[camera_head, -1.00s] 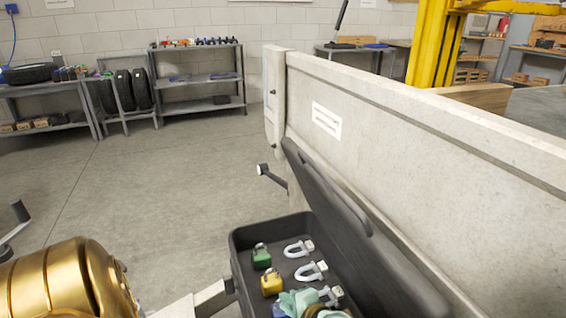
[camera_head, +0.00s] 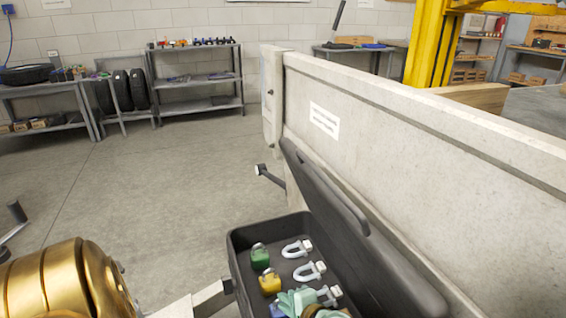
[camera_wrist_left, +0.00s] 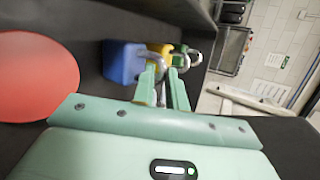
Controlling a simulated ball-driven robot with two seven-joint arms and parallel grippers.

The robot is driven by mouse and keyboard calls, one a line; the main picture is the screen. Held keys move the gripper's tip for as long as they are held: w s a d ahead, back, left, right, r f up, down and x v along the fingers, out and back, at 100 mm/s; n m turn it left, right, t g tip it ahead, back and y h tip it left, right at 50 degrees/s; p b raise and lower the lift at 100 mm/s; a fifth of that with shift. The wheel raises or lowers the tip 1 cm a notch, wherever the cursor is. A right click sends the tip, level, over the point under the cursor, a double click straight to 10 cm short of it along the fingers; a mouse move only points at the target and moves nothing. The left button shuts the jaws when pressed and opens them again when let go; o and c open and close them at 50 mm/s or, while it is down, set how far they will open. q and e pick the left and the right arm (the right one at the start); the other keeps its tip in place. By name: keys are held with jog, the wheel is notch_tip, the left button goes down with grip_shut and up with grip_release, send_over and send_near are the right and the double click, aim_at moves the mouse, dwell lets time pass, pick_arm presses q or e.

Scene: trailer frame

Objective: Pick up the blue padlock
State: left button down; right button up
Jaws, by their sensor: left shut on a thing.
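The blue padlock (camera_wrist_left: 125,62) lies in the black box, its body beside my gripper in the left wrist view. In the head view only a small part of it (camera_head: 277,311) shows at the bottom edge. My left gripper (camera_wrist_left: 165,82), mint green, is shut on the padlock's grey shackle, which shows at the fingertips. In the head view the gripper (camera_head: 297,299) is down inside the box, partly cut off by the frame. My right gripper is not in view.
The open black box (camera_head: 240,262) also holds a green padlock (camera_head: 260,257), a yellow padlock (camera_head: 270,282) and several pale shackles (camera_head: 297,249). Its raised lid (camera_head: 350,222) stands against the trailer wall (camera_head: 400,140). A red round thing (camera_wrist_left: 35,78) is near the gripper.

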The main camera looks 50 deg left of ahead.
pick_arm(q)
jog(key=shift+s+f, duration=0.15)
jog(key=shift+f, duration=0.05)
